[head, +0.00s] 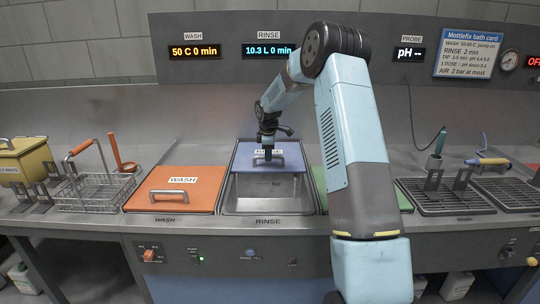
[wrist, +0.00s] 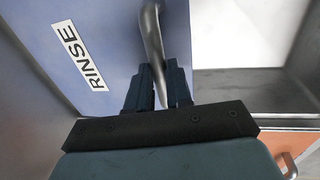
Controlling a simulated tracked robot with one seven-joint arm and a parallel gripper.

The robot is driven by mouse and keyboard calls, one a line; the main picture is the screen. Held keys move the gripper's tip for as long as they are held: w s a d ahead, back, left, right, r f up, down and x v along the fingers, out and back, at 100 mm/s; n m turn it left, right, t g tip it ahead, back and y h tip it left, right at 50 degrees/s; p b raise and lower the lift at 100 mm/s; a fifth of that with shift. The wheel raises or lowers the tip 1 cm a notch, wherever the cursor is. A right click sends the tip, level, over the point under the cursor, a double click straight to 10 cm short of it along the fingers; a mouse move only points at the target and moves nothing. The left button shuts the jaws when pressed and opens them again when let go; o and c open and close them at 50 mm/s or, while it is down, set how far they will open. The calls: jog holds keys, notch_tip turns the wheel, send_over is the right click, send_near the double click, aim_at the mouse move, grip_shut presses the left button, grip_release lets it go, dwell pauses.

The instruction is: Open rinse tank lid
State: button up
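The blue rinse lid (head: 245,160) sits toward the back of the steel rinse tank (head: 268,205), and the front of the tank is uncovered. The lid carries a RINSE label, which reads clearly in the wrist view (wrist: 80,56). Its grey bar handle (wrist: 153,35) passes between the two fingers of my gripper (wrist: 160,88). The fingers are close against the bar on both sides. In the head view my gripper (head: 268,152) is over the lid and partly hides the label.
The orange wash lid (head: 175,197) lies shut at the left, with a wire basket (head: 95,190) beyond it. A green lid (head: 319,185) is at the right, partly behind my arm. Drain racks (head: 450,198) stand farther right. The back panel (head: 215,105) rises behind.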

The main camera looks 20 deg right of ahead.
jog(key=o, duration=0.4)
jog(key=shift+s+a+r, duration=0.15)
jog(key=shift+s+r, duration=0.25)
jog(key=shift+r, duration=1.85)
jog(key=shift+s+a+r, duration=0.15)
jog(key=shift+s+r, duration=0.25)
jog(key=shift+r, duration=1.8)
jog(key=shift+s+a+r, duration=0.15)
jog(key=shift+s+r, duration=0.25)
jog(key=shift+r, duration=1.85)
